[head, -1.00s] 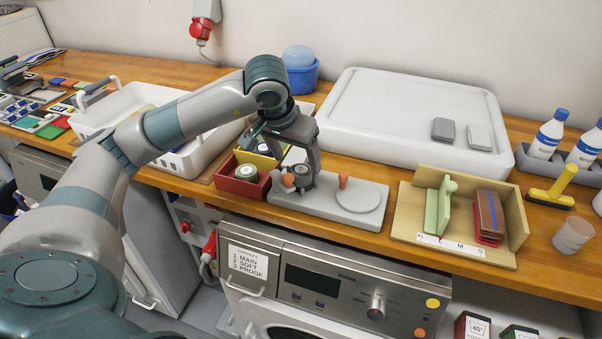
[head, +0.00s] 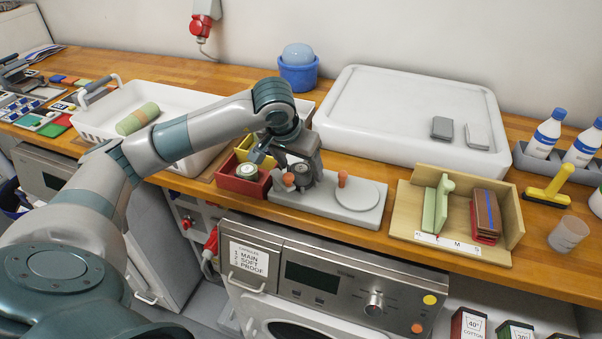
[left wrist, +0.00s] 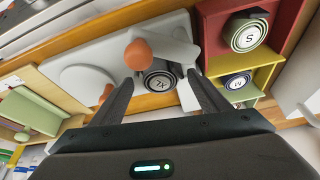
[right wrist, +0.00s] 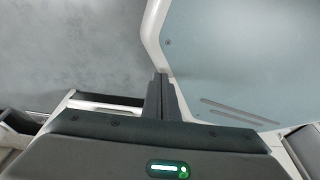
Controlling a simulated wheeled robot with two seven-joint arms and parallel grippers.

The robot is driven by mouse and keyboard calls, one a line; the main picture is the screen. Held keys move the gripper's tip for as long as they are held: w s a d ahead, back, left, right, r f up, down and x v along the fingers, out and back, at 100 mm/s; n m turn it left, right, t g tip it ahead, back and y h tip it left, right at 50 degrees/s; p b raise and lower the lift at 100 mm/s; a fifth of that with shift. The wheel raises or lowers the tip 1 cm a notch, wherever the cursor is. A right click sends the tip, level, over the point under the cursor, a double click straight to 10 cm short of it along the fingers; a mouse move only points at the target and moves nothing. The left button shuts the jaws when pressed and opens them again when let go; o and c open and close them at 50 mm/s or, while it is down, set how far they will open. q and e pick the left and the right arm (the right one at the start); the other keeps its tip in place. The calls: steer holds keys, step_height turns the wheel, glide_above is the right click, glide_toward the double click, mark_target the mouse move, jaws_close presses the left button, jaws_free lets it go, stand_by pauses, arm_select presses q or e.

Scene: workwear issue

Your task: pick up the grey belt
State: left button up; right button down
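The grey belt (left wrist: 161,80) is a dark grey coil with a pale round label. It sits at the grey board (head: 338,207) with orange knobs, beside one orange knob (left wrist: 138,54). In the head view my left gripper (head: 291,172) is over the left end of this board and partly hides the coil. In the left wrist view its two fingers are apart, one on each side of the coil, with no clear sign of contact. My right gripper (right wrist: 161,95) has its fingers together with nothing between them, away from the counter items.
A white basket (head: 97,127) with a green roll stands left. A wooden holder (head: 408,205) stands right, and a large white lid-like slab (head: 395,110) behind.

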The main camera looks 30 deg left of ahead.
mark_target(304, 164)
arm_select(q)
steer(key=c, duration=1.1)
steer(key=shift+r, duration=0.1)
arm_select(e)
steer(key=shift+w, duration=0.1)
